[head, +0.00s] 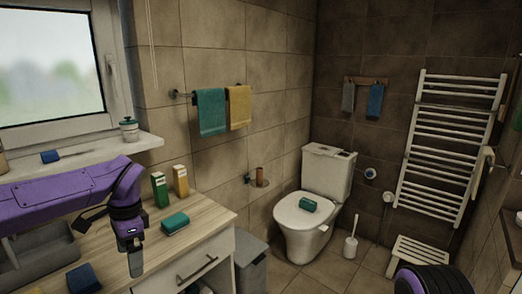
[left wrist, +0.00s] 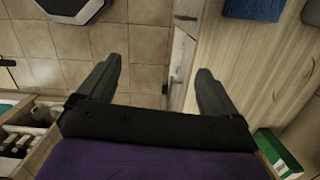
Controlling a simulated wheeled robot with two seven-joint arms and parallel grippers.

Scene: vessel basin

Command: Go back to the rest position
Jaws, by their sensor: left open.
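My left gripper (head: 135,262) hangs down at the end of my purple left arm, by the front edge of the wooden counter (head: 215,217). In the left wrist view its two fingers (left wrist: 160,78) stand wide apart with nothing between them. The counter's edge and the tiled floor show beyond the fingers. Part of my purple and black right arm shows at the bottom right of the head view; its gripper is out of the frame.
A teal block (head: 175,222), a green box (head: 160,189) and a yellow box (head: 181,180) stand on the counter near my left arm. A dark blue item (head: 83,279) lies left of the gripper. The toilet (head: 304,216) stands beyond open floor.

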